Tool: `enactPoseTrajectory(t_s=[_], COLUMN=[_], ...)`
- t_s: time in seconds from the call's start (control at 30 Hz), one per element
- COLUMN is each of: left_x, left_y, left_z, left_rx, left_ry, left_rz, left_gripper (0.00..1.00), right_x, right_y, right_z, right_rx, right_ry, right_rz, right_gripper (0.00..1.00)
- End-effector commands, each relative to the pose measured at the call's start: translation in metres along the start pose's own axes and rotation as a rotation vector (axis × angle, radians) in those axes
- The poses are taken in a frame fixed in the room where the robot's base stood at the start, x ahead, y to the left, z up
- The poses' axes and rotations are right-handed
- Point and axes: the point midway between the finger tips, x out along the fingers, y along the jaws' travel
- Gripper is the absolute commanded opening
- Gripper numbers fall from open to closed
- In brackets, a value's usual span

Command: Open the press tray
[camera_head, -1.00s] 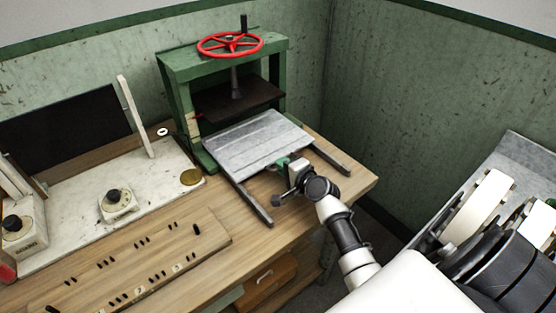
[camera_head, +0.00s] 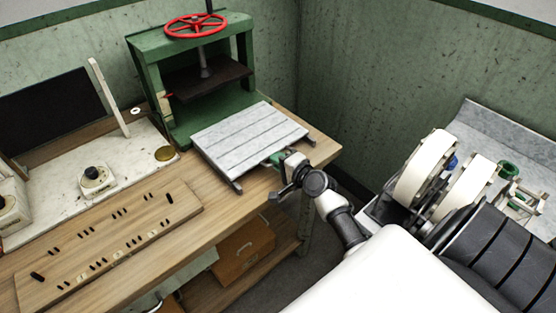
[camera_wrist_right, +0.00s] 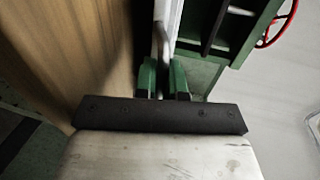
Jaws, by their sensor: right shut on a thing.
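The press tray (camera_head: 248,134) is a flat grey grooved metal plate. It stands out in front of the green press (camera_head: 150,78), over its two rails, and bare green press bed shows behind it. My right gripper (camera_head: 275,157) has green fingers and is at the tray's front edge. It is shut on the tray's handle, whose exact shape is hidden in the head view. In the right wrist view the right gripper's green fingers (camera_wrist_right: 163,80) sit on both sides of a pale bar (camera_wrist_right: 163,38). My left gripper is not in view.
The press carries a red handwheel (camera_head: 196,26) and a dark platen (camera_head: 207,77). A wooden workbench (camera_head: 215,215) carries a slotted board (camera_head: 115,240) and a white panel with knobs at left. White reels (camera_head: 428,165) stand at right. Green walls close the corner behind.

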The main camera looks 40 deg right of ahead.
Motion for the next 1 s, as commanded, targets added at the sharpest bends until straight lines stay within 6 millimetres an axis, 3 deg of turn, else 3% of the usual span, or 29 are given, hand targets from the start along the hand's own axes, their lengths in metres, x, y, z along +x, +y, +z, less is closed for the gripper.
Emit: enactPoseTrajectory(t_s=[0.03,0.07,0.2,0.57,1.0], left_x=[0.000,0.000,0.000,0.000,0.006], left_y=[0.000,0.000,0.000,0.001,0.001], left_z=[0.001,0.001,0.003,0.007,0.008], left_rx=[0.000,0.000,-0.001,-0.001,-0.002], left_ry=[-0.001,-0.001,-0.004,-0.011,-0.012], left_rz=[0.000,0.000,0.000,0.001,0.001], left_gripper=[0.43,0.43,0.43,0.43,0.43], right_x=[0.000,0.000,0.000,-0.005,-0.083], right_y=[0.001,0.001,0.001,0.001,0.002], right_z=[0.001,0.001,0.001,0.000,0.000], right_rx=[0.001,0.001,0.000,0.000,-0.003], right_ry=[-0.002,-0.002,-0.002,0.000,-0.001], right_rz=[0.002,0.002,0.001,0.002,0.004], right_gripper=[0.00,0.13,0.35,0.35,0.35])
